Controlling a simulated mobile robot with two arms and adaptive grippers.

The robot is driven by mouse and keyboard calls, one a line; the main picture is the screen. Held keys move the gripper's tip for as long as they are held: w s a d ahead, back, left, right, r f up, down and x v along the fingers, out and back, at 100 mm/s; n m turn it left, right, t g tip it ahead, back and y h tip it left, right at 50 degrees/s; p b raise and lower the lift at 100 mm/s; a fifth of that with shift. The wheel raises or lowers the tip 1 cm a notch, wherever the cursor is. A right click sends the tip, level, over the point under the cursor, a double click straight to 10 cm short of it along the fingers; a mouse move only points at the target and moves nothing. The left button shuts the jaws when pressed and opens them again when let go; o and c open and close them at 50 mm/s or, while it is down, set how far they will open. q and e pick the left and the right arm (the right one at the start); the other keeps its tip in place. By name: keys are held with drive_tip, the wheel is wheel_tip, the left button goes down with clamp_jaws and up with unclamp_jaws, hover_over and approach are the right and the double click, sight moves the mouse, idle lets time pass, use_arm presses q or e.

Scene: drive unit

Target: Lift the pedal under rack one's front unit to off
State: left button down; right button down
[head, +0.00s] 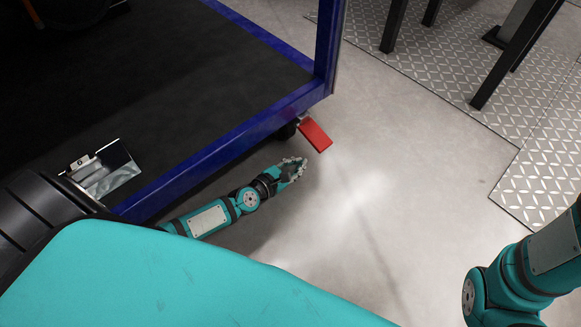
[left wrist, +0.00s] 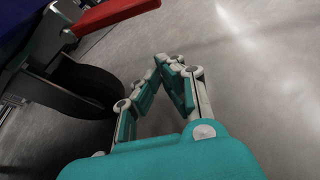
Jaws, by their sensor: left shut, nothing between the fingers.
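The red pedal (head: 315,134) sticks out from a caster at the front corner of the blue-framed rack (head: 235,140), low over the floor. In the left wrist view the pedal (left wrist: 116,14) shows at the top, above the dark caster wheel (left wrist: 92,84). My left gripper (head: 301,163) is just below the pedal in the head view, apart from it. In the left wrist view the left gripper (left wrist: 172,66) has its fingertips together with nothing between them, to the right of the wheel. My right gripper is out of view; only part of that arm shows at the lower right.
Blue corner post (head: 328,45) rises above the caster. Dark table legs (head: 507,50) stand on diamond-plate flooring (head: 545,175) at the upper right. Grey floor (head: 400,190) is clear to the right of the pedal. A metal bracket-like part (head: 105,170) sits on the rack's dark deck.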

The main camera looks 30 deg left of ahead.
sight(315, 134)
use_arm(q)
drive_tip(key=b+x, duration=0.1)
drive_tip(key=x, duration=0.3)
drive_tip(key=shift+s+f, duration=0.1)
drive_tip(key=shift+f, duration=0.05)
drive_tip(key=r+p, duration=0.2)
drive_tip(key=d+r+p, duration=0.1)
drive_tip(key=r+p, duration=0.1)
drive_tip(key=shift+d, duration=0.15)
drive_tip(key=shift+f, duration=0.1)
